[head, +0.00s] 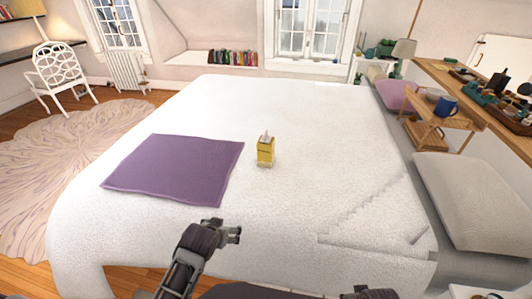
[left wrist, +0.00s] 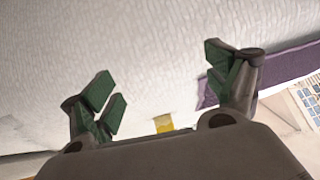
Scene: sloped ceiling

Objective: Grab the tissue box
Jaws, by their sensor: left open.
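A yellow tissue box (head: 265,152) with a white tissue at its top stands upright on the white bed (head: 300,110), just right of a purple cloth. My left gripper (head: 236,236) is near the front edge of the bed, nearer to me than the box and apart from it. In the left wrist view the left gripper (left wrist: 165,82) is open, its green finger pads spread with nothing between them. A small part of the yellow box (left wrist: 163,123) shows there behind the gripper's body; the rest is hidden.
The flat purple cloth (head: 175,168) lies on the bed left of the box. A grey pillow (head: 473,200) and a wooden shelf with a blue mug (head: 446,106) are at the right. The bed around the box is clear.

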